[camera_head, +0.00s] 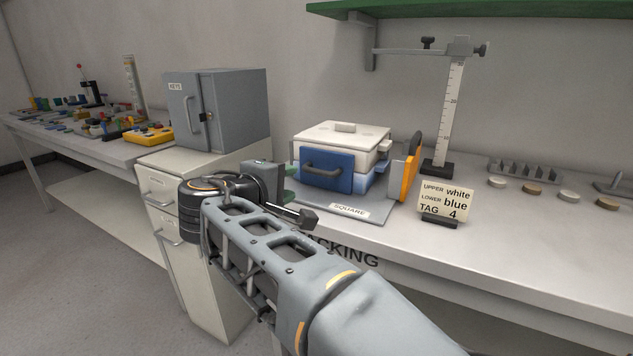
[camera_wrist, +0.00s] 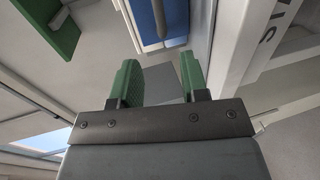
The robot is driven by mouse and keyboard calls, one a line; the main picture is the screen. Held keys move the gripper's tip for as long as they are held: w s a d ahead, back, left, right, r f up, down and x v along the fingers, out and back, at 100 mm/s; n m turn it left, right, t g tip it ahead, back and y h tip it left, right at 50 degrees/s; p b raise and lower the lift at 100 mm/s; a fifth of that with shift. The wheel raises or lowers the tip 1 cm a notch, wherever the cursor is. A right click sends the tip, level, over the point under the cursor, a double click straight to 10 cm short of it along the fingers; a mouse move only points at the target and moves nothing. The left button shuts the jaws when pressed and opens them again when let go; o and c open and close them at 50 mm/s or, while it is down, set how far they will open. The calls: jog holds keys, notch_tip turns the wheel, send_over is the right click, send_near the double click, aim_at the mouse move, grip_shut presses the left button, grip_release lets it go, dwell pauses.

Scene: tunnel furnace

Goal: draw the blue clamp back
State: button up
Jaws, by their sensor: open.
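A blue plate with a dark grey bar handle (camera_head: 327,171) stands at the front of a two-part box; I take it for the blue clamp. It also shows at the top of the wrist view (camera_wrist: 150,36), with its handle beyond my fingertips. The box has a white upper part (camera_head: 345,137) and a blue lower part (camera_head: 375,178). My gripper (camera_head: 292,183) is left of the blue plate, pointing towards it, partly hidden by my wrist. In the wrist view its green fingers (camera_wrist: 160,75) are apart with nothing between them.
An orange plate (camera_head: 411,175) stands right of the box. The box rests on a grey base plate marked SQUARE (camera_head: 348,210). A sign (camera_head: 445,200) and a ruled post (camera_head: 450,115) stand to the right. A grey key cabinet (camera_head: 235,110) stands left.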

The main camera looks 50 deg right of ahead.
aim_at(315, 172)
jog(key=b+x, duration=0.2)
jog(key=x, duration=1)
jog(key=shift+d+f, duration=0.15)
jog(key=shift+d, duration=0.25)
jog(key=shift+c, duration=0.3)
grip_shut()
